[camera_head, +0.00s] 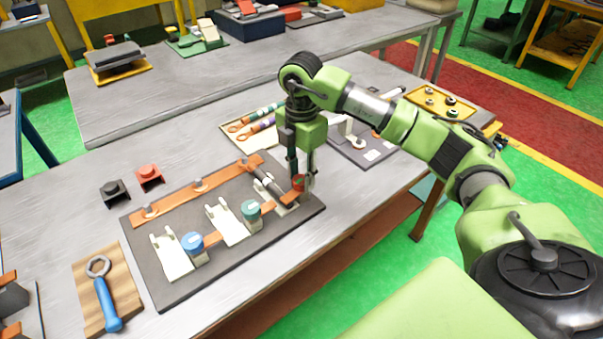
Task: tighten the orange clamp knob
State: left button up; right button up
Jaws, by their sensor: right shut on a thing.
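The orange clamp knob (298,182) is at the right end of the dark fixture board (165,290). My right gripper (302,178) comes down from above onto it, with its fingers closed around the knob; the fingers hide part of it. A teal knob (250,209) and a blue knob (192,243) stand on the same board to the left, each beside a white bracket. An orange bar (175,207) runs along the board's back edge. A dark cylinder (268,185) lies just left of the gripper. My left gripper is not in view.
A black block (115,191) and a red block (149,177) sit behind the board. A blue-handled wrench (106,297) lies on a wooden pad at the front left.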

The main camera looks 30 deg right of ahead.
aim_at(301, 179)
jog(key=o, duration=1.1)
jog(key=shift+w+r, duration=0.2)
jog(key=shift+r, duration=0.1)
jog(key=shift+c, duration=0.2)
jog(key=shift+s+f, duration=0.1)
notch_tip(301, 179, up, 12)
